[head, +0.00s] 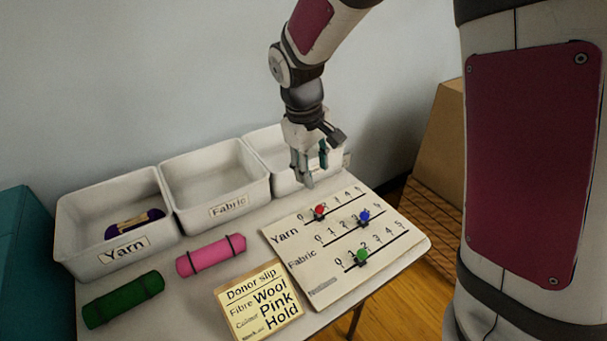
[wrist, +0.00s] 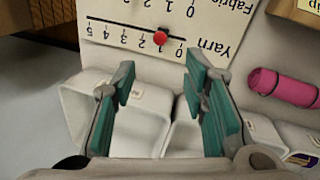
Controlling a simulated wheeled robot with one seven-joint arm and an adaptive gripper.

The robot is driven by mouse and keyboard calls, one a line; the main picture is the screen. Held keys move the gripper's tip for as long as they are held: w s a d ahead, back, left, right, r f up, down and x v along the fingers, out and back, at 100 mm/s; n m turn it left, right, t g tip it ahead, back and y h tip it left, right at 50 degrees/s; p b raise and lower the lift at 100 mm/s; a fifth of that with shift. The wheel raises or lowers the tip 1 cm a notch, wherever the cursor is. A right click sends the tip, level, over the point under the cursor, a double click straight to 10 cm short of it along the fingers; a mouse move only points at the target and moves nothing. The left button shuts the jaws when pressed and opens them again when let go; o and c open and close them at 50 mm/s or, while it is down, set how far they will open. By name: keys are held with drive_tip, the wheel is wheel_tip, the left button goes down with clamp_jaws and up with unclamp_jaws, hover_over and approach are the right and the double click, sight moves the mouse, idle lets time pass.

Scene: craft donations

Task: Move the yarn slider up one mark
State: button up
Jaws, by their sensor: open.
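The yarn slider is a red knob (head: 319,211) on the top line of the white slider board (head: 293,256), which lies on the table. In the wrist view the red knob (wrist: 160,39) sits at mark 1 on the line labelled Yarn, upside down there. My gripper (head: 315,167) is open and empty, above the back edge of the board and in front of the third bin. In the wrist view my open gripper (wrist: 160,78) has its teal-padded fingers apart, with the knob visible beyond the gap, not touched.
A blue knob (head: 363,216) and a green knob (head: 361,256) sit on the board's other lines. White bins (head: 216,175) stand along the back. A pink roll (head: 210,255), a green roll (head: 123,299) and a donor slip (head: 259,301) lie left of the board.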

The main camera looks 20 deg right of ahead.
sight(319, 207)
drive_tip(key=f, duration=0.4)
drive_tip(key=w+d+f+b, duration=0.1)
drive_tip(key=f, duration=0.4)
drive_tip(key=d+f+b, duration=0.1)
drive_tip(key=f, duration=0.3)
drive_tip(key=shift+w+d+f, duration=0.1)
drive_tip(key=shift+w+f, duration=0.2)
drive_tip(key=shift+f, duration=0.1)
clamp_jaws()
